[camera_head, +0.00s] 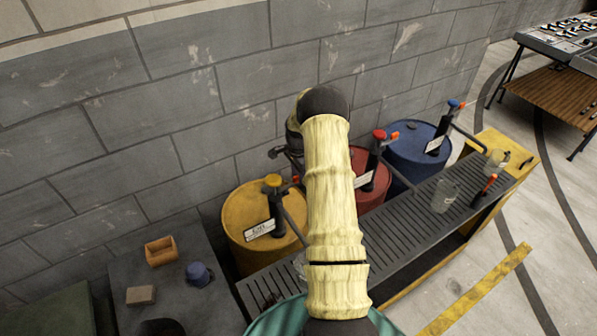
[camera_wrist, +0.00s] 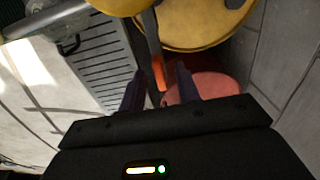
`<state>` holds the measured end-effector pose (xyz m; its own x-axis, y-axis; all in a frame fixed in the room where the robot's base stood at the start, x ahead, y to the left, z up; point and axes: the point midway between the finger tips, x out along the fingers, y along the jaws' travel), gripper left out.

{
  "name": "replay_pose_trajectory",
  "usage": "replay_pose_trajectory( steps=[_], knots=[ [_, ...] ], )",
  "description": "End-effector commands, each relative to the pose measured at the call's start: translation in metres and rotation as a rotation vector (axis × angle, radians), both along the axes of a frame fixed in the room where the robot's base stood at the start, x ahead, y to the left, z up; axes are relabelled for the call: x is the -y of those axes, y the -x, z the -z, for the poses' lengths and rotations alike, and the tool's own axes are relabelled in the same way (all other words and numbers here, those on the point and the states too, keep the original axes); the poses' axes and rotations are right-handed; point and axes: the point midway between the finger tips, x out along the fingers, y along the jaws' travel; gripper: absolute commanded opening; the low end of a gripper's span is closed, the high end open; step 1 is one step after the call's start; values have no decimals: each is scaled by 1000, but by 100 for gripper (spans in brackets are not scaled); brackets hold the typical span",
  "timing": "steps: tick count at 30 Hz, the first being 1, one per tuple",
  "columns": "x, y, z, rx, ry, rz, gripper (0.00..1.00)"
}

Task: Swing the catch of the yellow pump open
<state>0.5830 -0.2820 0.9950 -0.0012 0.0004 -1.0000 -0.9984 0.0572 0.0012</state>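The yellow pump (camera_head: 273,182) stands on a yellow drum (camera_head: 243,212) left of my arm, with a dark spout and a white label. Its small orange catch (camera_head: 296,179) shows at the pump's right side, close under my gripper (camera_head: 287,157), which is partly hidden by my arm. In the wrist view my gripper (camera_wrist: 160,76) is open, its two dark fingers apart. An orange piece (camera_wrist: 158,71), likely this catch, shows between the fingertips with gaps visible. I cannot tell whether a finger touches it.
A red pump (camera_head: 375,150) on a red drum (camera_head: 367,188) and a blue pump (camera_head: 443,122) on a blue drum (camera_head: 413,150) stand further right. A slatted bench (camera_head: 405,225) with a glass jar (camera_head: 445,196) runs in front. A block wall (camera_head: 200,100) stands close behind.

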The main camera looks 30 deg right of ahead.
Motion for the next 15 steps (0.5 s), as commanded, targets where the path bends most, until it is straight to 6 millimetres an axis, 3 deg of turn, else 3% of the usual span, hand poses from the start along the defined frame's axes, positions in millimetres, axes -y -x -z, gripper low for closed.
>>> replay_pose_trajectory(
  steps=[8, 13, 15],
  knots=[
    [0, 0, 2, 1, 0, 0, 33],
    [0, 0, 2, 1, 0, 0, 3],
    [0, 0, 2, 1, 0, 0, 0]
  ],
)
